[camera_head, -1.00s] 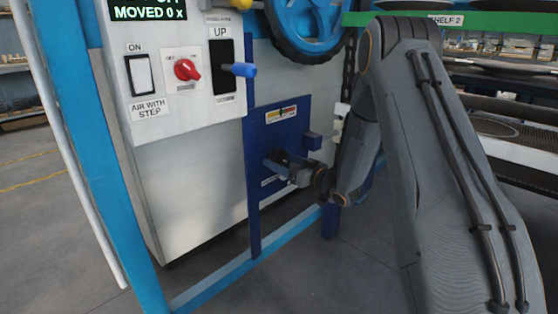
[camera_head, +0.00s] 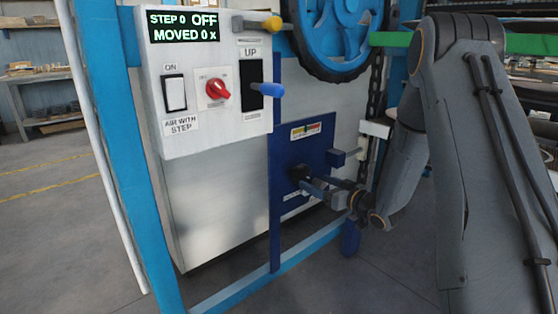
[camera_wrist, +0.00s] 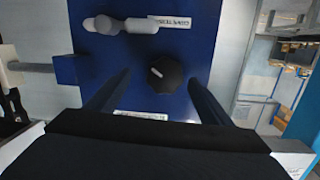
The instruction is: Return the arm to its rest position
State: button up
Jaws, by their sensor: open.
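My gripper (camera_head: 308,184) is in front of a blue panel (camera_head: 318,140) on the machine, low in the head view. In the wrist view my gripper (camera_wrist: 160,80) is open, its two dark fingers pointing at the panel. A round black knob (camera_wrist: 169,74) with a white mark shows between the fingers, with clear space on both sides. In the head view the knob (camera_head: 298,172) is just beyond the fingertips. Nothing is held. My arm reaches in from the right, bent down toward the panel.
A white control box (camera_head: 208,100) carries a display reading STEP 0 OFF, a white switch (camera_head: 175,94), a red knob (camera_head: 218,88) and a blue-handled lever (camera_head: 268,89). A blue wheel (camera_head: 335,72) and a chain (camera_head: 376,110) are near my arm. Floor at left is open.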

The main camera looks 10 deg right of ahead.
jog(key=s+a+m+g+h, duration=0.2)
jog(key=s+g+h, duration=0.3)
jog(key=s, duration=1.1)
jog(key=s+a+m+g+h, duration=0.25)
jog(key=s+g, duration=0.45)
jog(key=s, duration=1)
jog(key=s+a+r+n+g, duration=0.1)
jog(key=s+a+n, duration=0.2)
jog(key=s+a, duration=0.5)
jog(key=s+a+n+g, duration=0.2)
jog(key=s+a+n, duration=0.25)
jog(key=a, duration=0.65)
jog(key=d+r+m+p, duration=0.4)
jog(key=d+r+p, duration=0.5)
jog(key=r+p, duration=0.3)
jog(key=d+r+m+p, duration=0.3)
jog(key=d+r+p, duration=0.7)
jog(key=r+p, duration=0.3)
jog(key=shift+s+d+r+m+h+p, duration=0.25)
jog(key=shift+m+h+p, duration=0.15)
jog(key=shift+p, duration=0.65)
